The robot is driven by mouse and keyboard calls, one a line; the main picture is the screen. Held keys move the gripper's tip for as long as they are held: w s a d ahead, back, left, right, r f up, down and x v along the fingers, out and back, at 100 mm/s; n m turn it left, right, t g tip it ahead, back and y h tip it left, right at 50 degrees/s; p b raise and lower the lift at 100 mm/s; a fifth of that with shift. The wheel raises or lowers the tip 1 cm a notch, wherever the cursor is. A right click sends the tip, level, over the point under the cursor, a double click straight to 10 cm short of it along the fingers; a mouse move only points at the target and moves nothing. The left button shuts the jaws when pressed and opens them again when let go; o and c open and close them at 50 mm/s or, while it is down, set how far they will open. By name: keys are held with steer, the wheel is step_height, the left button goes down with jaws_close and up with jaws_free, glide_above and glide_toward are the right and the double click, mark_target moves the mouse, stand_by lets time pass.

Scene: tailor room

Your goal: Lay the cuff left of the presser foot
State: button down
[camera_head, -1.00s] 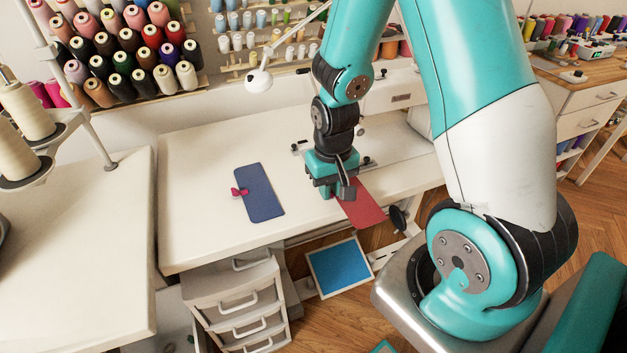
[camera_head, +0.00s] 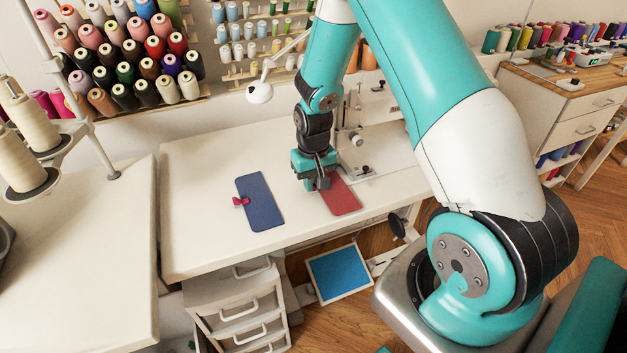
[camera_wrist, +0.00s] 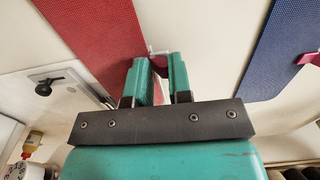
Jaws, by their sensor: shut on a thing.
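A red cuff (camera_head: 342,194) is at my gripper (camera_head: 317,185), over the white sewing table, left of the sewing machine (camera_head: 359,150). In the wrist view my gripper (camera_wrist: 159,62) is shut on a small dark magenta clip (camera_wrist: 158,64) at the edge of the red cuff (camera_wrist: 98,38). The cuff looks flat; I cannot tell whether it touches the table. A blue cuff (camera_head: 260,203) with a magenta clip (camera_head: 240,201) lies further left, apart from it; it also shows in the wrist view (camera_wrist: 284,50). The presser foot is not clearly visible.
The white table (camera_head: 203,220) is clear around the blue cuff. A lamp head (camera_head: 259,92) hangs over the back. Thread racks (camera_head: 125,100) stand behind. A white drawer unit (camera_head: 240,305) and a blue panel (camera_head: 338,273) are below the front edge.

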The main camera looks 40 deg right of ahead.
steer(key=shift+f, duration=0.1)
steer(key=c, duration=1.5)
jaws_free()
steer(key=o, duration=0.5)
steer(key=shift+c, duration=0.2)
steer(key=shift+r, duration=0.45)
step_height(320, 180, up, 11)
steer(key=s+a+r+n, duration=0.2)
steer(key=s+a+r, duration=0.1)
steer(key=a+r, duration=0.3)
steer(key=s+a+r+n+y, duration=0.2)
steer(key=s+a+r+n, duration=0.2)
steer(key=s+a, duration=0.4)
steer(key=s+a+r+n+y, duration=0.2)
steer(key=s+a+r+n, duration=0.2)
steer(key=s+a, duration=0.4)
steer(key=s, duration=0.3)
steer(key=shift+s+a+r, duration=0.15)
steer(key=shift+a+r, duration=0.1)
